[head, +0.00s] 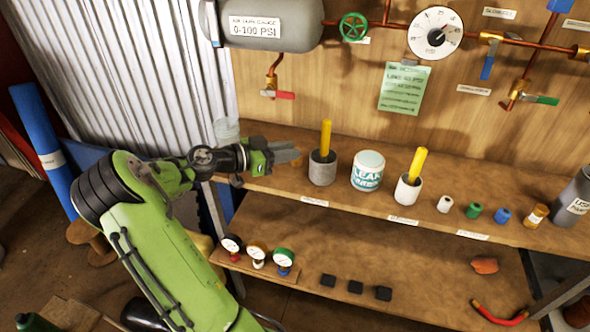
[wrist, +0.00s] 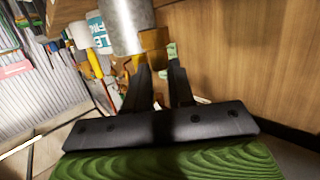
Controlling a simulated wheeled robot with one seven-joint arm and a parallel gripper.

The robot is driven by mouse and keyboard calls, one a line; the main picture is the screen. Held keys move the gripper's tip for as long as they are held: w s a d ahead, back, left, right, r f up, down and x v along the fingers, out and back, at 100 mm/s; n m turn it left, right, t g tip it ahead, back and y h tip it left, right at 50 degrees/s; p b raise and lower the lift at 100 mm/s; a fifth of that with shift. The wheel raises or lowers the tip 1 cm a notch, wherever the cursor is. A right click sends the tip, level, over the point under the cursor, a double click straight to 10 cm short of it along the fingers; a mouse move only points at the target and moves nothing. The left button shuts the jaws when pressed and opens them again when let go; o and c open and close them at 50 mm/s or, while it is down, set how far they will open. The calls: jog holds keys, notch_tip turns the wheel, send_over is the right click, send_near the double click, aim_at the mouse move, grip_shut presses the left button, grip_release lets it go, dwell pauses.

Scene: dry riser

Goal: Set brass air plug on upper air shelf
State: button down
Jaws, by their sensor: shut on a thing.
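My gripper (head: 292,152) reaches in from the left over the left end of the upper shelf (head: 345,193). Its dark fingers are shut on the brass air plug (wrist: 153,40), which shows between the fingertips in the wrist view. In the head view only a small brownish bit of the plug (head: 296,161) shows by the fingers. The plug is low over the shelf, close to the grey cup (head: 322,172). I cannot tell whether it touches the board. The fingers also show in the wrist view (wrist: 160,68).
The grey cup holds a yellow stick (head: 326,138). A leak-fluid tub (head: 368,170), a white cup (head: 408,192) and several small plugs (head: 473,210) stand further right. Small gauges (head: 257,254) and black blocks (head: 355,287) are on the lower shelf. Pipes and valves line the wall above.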

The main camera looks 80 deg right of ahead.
notch_tip(320, 180, down, 5)
jog(key=shift+r+b, duration=0.1)
jog(key=shift+b, duration=0.6)
jog(key=c, duration=1)
grip_release()
jog(key=shift+o, duration=0.2)
